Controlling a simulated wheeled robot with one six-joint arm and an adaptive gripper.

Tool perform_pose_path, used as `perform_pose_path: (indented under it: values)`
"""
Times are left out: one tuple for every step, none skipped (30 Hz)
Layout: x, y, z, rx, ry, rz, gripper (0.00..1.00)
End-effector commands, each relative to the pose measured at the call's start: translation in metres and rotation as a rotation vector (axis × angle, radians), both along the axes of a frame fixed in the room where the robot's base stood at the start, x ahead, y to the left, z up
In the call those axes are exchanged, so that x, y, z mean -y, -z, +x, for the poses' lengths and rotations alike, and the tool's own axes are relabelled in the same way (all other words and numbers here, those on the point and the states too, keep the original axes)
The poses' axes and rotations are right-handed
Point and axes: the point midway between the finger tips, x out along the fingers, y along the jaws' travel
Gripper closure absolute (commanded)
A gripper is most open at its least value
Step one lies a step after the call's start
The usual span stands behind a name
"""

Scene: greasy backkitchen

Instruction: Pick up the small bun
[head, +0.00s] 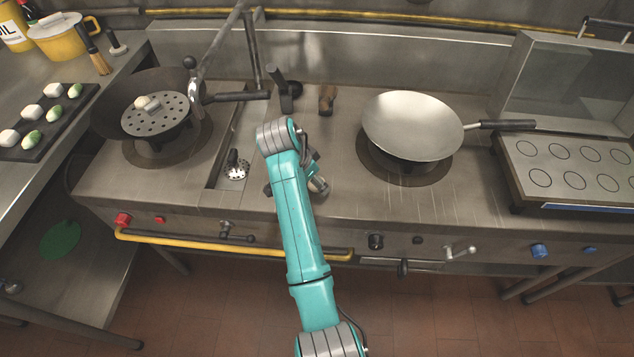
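A small pale bun-like piece (147,103) lies on a round perforated plate (158,124) over the left wok; it is too small to tell its exact shape. Several white and green-white buns (32,112) lie in rows on a dark tray (70,117) at the far left. My gripper (317,184) is mostly hidden behind my teal arm, over the middle of the stove and well to the right of the plate and tray. I cannot see its fingers clearly.
A handled lever (236,97) stands by the perforated plate. A small strainer (235,170) lies in the middle channel. A large wok (412,122) sits at right, beside a lidded griddle (575,170). A yellow pot (65,40) stands at the back left.

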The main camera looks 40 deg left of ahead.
Motion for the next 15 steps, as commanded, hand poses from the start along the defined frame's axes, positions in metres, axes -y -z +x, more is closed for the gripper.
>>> perform_pose_path:
  values:
    - [0.0009, 0.0053, 0.0024, 0.0, 0.0, -0.001, 0.23]
    - [0.0012, 0.0077, 0.0033, 0.0, 0.001, -0.001, 0.23]
    - [0.0014, 0.0101, 0.0043, 0.0, 0.001, -0.001, 0.23]
    - [0.0015, 0.0111, 0.0048, 0.0, 0.001, -0.001, 0.23]
    - [0.0015, 0.0118, 0.0052, 0.0, 0.001, 0.0, 0.23]
    - [0.0014, 0.0122, 0.0055, 0.001, 0.001, 0.001, 0.23]
    - [0.0014, 0.0123, 0.0056, 0.001, 0.001, 0.001, 0.23]
    - [0.0014, 0.0124, 0.0055, 0.001, 0.001, 0.001, 0.23]
    - [0.0014, 0.0123, 0.0055, 0.001, 0.001, 0.001, 0.23]
    - [0.0014, 0.0123, 0.0055, 0.001, 0.001, 0.001, 0.23]
    - [0.0014, 0.0123, 0.0055, 0.001, 0.001, 0.001, 0.23]
    - [0.0014, 0.0123, 0.0055, 0.001, 0.001, 0.001, 0.28]
    - [0.0013, 0.0122, 0.0053, 0.001, 0.001, 0.001, 0.35]
    - [0.0013, 0.0122, 0.0053, 0.001, 0.001, 0.001, 0.43]
    - [0.0013, 0.0122, 0.0053, 0.001, 0.001, 0.001, 0.53]
